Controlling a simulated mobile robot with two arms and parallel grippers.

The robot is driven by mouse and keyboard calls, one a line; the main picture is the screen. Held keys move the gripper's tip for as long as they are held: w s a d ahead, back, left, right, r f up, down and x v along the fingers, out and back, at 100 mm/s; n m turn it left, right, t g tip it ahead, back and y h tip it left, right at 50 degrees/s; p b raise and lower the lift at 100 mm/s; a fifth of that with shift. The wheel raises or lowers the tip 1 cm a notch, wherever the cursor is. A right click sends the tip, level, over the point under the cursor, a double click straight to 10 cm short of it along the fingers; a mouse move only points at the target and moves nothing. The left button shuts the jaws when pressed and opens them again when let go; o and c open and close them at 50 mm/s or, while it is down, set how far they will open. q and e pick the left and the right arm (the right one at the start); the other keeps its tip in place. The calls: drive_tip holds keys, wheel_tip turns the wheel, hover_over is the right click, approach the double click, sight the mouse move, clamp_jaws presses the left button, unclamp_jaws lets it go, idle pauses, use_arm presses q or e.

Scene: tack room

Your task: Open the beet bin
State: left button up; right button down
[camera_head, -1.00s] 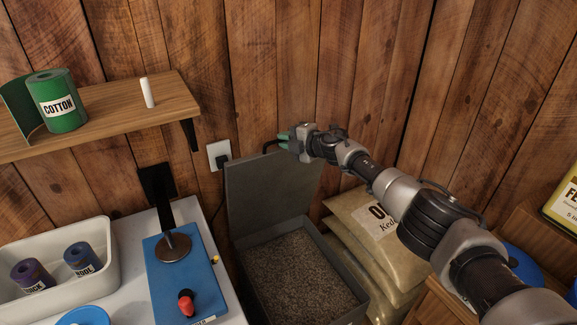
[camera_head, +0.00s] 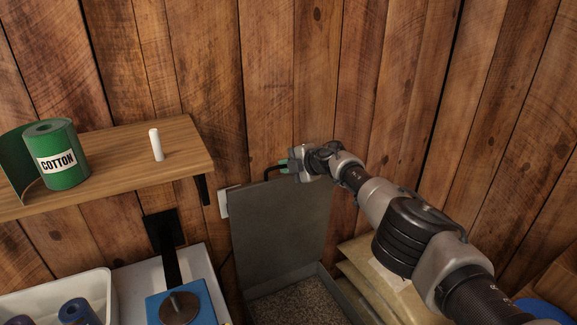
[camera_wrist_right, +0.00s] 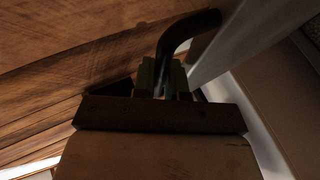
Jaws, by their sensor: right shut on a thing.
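The beet bin is a grey box with its grey lid (camera_head: 282,228) standing up, hinged at the back near the plank wall. Brown granular feed (camera_head: 298,303) shows inside; the front of the bin is cut off by the lower edge of the head view. My right gripper (camera_head: 284,166) is shut on the dark bent handle (camera_head: 270,173) at the lid's top edge. In the right wrist view, the handle (camera_wrist_right: 190,28) runs between the greenish fingertips (camera_wrist_right: 163,78). My left gripper is not in view.
A wooden shelf (camera_head: 110,160) with a green cotton roll (camera_head: 62,157) and a white stick (camera_head: 156,145) is at left. Below it are a blue device (camera_head: 196,300) and a white tub (camera_head: 95,285). Feed sacks (camera_head: 362,270) lie right of the bin.

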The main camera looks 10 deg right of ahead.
drive_tip(key=shift+w+a+f, duration=0.1)
drive_tip(key=shift+f, duration=0.05)
idle(0.3)
drive_tip(key=c, duration=1.2)
unclamp_jaws()
drive_tip(key=shift+r+p+v, duration=0.2)
drive_tip(key=shift+p+v, duration=5.35)
drive_tip(key=shift+p, duration=0.1)
drive_tip(key=shift+w+a, duration=0.1)
drive_tip(key=shift+w, duration=0.05)
